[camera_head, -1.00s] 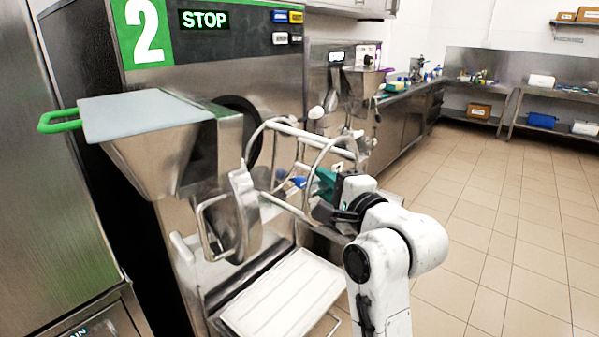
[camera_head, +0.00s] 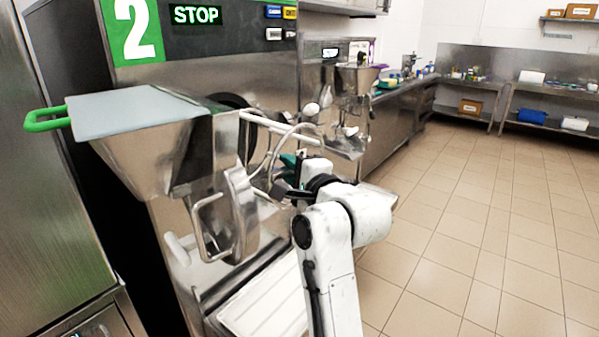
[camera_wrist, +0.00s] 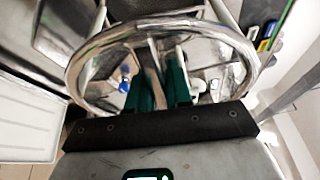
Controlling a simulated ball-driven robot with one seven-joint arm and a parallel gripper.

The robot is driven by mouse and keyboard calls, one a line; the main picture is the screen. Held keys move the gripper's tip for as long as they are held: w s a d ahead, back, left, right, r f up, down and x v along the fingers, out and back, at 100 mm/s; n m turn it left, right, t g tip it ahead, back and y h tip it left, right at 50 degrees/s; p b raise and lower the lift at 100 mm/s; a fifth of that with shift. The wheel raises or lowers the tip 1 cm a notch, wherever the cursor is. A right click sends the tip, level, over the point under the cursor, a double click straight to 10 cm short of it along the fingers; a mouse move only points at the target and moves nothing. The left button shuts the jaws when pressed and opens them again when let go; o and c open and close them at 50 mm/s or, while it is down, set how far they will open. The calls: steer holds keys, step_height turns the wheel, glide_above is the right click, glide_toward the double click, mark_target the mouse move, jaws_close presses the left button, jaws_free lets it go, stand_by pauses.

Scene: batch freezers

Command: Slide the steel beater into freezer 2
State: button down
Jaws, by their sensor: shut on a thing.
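The steel beater (camera_head: 282,127), an open frame of bars and rings, is at the front of freezer 2 (camera_head: 190,58), marked with a green "2" and a STOP display. Its far end overlaps the dark round cylinder mouth (camera_head: 232,103); how deep it sits is partly hidden. The round steel door (camera_head: 238,215) is swung out in front, hiding part of the beater. My gripper (camera_head: 284,168), with green fingers, is shut on the beater at its near end. In the wrist view, the beater's ring (camera_wrist: 165,24) arches around the fingers (camera_wrist: 160,85).
A steel hopper with a pale lid (camera_head: 135,112) and green handle (camera_head: 46,120) juts out above the door. A white tray (camera_head: 262,300) lies below. Another machine (camera_head: 350,90) stands behind, right. The tiled floor at right is clear.

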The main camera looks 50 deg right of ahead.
steer(key=shift+w+a+r, duration=0.1)
steer(key=shift+w, duration=1.95)
